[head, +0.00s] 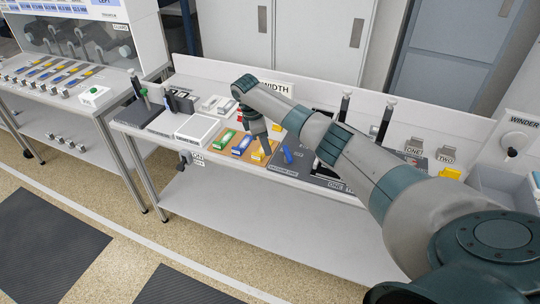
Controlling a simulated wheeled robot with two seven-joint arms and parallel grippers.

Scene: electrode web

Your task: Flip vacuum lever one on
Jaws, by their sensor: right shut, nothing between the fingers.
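A small blue lever (287,155) stands tilted on a dark grey panel (305,167) on the white bench. Small lettering on the panel's front edge seems to read vacuum one; other lettering further right is partly hidden by my arm. My right arm reaches in from the right across the bench. My right gripper (261,139) points down, shut and empty, to the left of the blue lever and apart from it, near the orange board. Its fingertips are small and hard to make out. My left gripper is out of view.
An orange board (233,152) holds green, blue and yellow blocks left of the panel. White trays (196,130) lie further left. Black upright handles (386,118) stand behind my arm. A winder unit (517,142) is at the right. The lower shelf (250,210) is clear.

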